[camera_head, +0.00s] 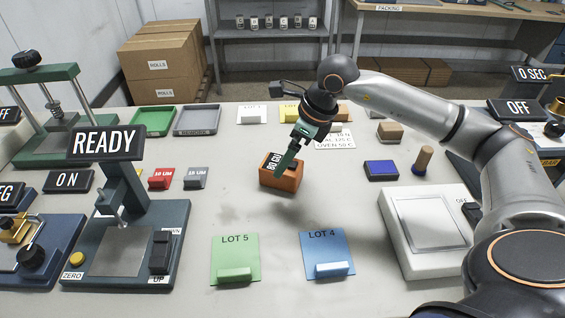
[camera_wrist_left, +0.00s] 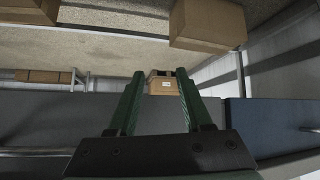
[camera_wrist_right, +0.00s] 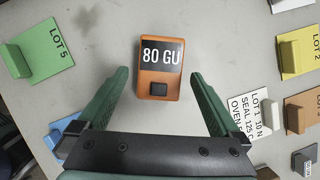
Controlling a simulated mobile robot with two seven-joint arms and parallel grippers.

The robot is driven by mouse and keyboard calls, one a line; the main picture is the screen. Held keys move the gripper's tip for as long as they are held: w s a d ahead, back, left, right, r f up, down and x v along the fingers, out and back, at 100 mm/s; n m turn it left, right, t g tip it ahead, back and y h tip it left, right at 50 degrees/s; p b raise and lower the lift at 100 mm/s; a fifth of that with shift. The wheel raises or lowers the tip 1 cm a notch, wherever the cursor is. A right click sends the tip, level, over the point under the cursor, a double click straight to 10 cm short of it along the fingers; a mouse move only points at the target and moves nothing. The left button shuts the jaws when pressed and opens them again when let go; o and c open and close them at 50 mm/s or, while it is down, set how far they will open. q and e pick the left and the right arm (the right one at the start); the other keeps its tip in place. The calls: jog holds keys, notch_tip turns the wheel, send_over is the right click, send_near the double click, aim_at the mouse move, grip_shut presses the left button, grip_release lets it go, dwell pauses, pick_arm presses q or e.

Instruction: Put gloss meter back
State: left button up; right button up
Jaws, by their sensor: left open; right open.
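The gloss meter is an orange block (camera_head: 283,181) with a dark display, standing on the table near its middle. In the right wrist view the gloss meter (camera_wrist_right: 160,82) shows "80 GU" and a dark button. My right gripper (camera_head: 288,158) is open, pointing down at the meter, and partly covers it in the head view. In the right wrist view the meter lies ahead between the spread fingers (camera_wrist_right: 157,82), with gaps on both sides. My left gripper (camera_wrist_left: 158,76) is open and empty in its own wrist view, facing the room; it is outside the head view.
Green LOT 5 (camera_head: 235,252) and blue LOT 4 (camera_head: 327,248) cards lie in front. A white device (camera_head: 397,244) stands right, the READY stand (camera_head: 170,215) left. Red (camera_head: 160,179) and grey (camera_head: 196,178) blocks lie left of the meter. Bare table surrounds the meter.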

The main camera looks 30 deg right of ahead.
jog(key=v, duration=0.7)
jog(key=shift+r, duration=0.4)
